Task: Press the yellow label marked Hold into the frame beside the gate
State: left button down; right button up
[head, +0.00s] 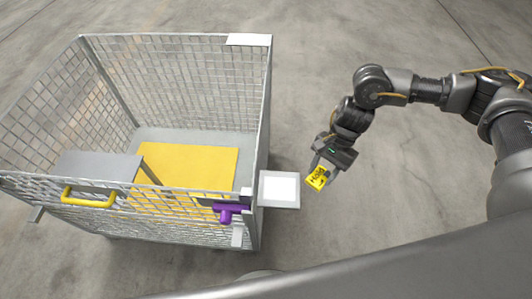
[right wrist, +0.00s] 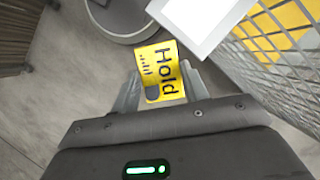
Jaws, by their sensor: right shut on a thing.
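The yellow label marked Hold (head: 317,179) is between the fingers of my right gripper (head: 325,166), which is shut on it. In the right wrist view the label (right wrist: 162,68) shows its black word Hold and a dark patch near the fingers (right wrist: 160,92). The frame (head: 279,189) is a pale square panel with a grey border, fixed at the cage's front right corner beside the gate (head: 100,205). It also shows in the right wrist view (right wrist: 200,22), just beyond the label. The label is apart from the frame, to its right. My left gripper is not in view.
The wire mesh cage (head: 190,70) stands at left, with a yellow mat (head: 190,165) and a grey box-like surface (head: 98,165) inside. A yellow handle (head: 88,197) and a purple latch-like part (head: 230,212) are on its front. The concrete floor around the gripper is clear.

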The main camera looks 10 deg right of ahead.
jog(key=shift+a+r, duration=0.15)
jog(key=shift+a, duration=0.1)
jog(key=a+r+m+t+p, duration=0.3)
jog(key=a+m+t+p, duration=0.1)
jog(key=a+m+p, duration=0.4)
jog(key=shift+a+r+m+y, duration=0.35)
jog(key=shift+a+m+y, duration=0.05)
jog(key=shift+a+m, duration=0.8)
jog(key=shift+w+f, duration=0.1)
notch_tip(320, 180, down, 6)
jog(key=b, duration=0.4)
jog(key=shift+f+b, duration=0.5)
jog(key=shift+b, duration=0.45)
jog(key=shift+a+r, duration=0.1)
